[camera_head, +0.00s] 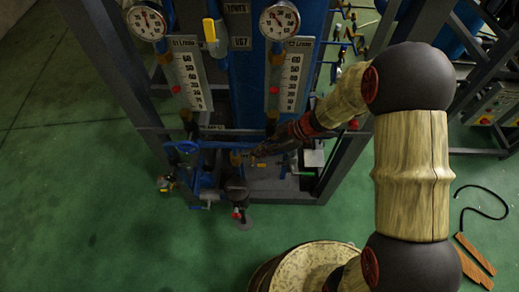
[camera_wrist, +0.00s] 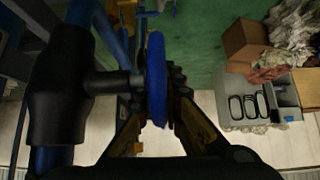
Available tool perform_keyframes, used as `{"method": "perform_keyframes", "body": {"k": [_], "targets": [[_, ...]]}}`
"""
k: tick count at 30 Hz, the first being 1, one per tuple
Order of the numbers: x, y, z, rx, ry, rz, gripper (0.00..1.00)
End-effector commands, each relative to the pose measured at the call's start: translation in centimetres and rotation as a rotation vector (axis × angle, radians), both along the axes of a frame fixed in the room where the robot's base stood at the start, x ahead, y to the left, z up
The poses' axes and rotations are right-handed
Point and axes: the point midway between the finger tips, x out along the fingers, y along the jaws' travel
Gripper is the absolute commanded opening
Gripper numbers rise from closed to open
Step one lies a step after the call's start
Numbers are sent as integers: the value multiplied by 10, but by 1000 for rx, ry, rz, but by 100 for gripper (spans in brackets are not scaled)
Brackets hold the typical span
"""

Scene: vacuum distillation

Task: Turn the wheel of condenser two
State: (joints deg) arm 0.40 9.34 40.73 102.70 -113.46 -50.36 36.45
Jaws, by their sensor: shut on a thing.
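A blue handwheel (camera_wrist: 156,78) stands nearly edge-on in the middle of the wrist view, on a dark stem from a black valve body (camera_wrist: 60,88). My gripper (camera_wrist: 160,105) has one finger on each side of the wheel's rim and is shut on it. In the head view my gripper (camera_head: 240,157) reaches in low at the rig's front, and the wheel it holds is mostly hidden there. Another blue wheel (camera_head: 187,147) shows to its left. I cannot read a label telling which condenser the held wheel belongs to.
Two flow meters (camera_head: 190,75) (camera_head: 288,78) and two round gauges (camera_head: 147,22) (camera_head: 279,20) stand above my gripper. Dark frame posts (camera_head: 345,160) flank it. The green floor (camera_head: 80,220) at left is clear. A grey bin (camera_wrist: 262,105) and cardboard box (camera_wrist: 245,40) lie right in the wrist view.

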Motion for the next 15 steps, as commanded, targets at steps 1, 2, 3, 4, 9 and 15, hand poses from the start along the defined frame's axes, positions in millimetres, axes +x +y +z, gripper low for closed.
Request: {"method": "perform_keyframes", "body": {"k": [1,2,3,4,9,15], "targets": [[0,0,0,0,0,0,0],[0,0,0,0,0,0,0],[0,0,0,0,0,0,0],[0,0,0,0,0,0,0],[0,0,0,0,0,0,0],[0,0,1,24,0,-1,0]]}}
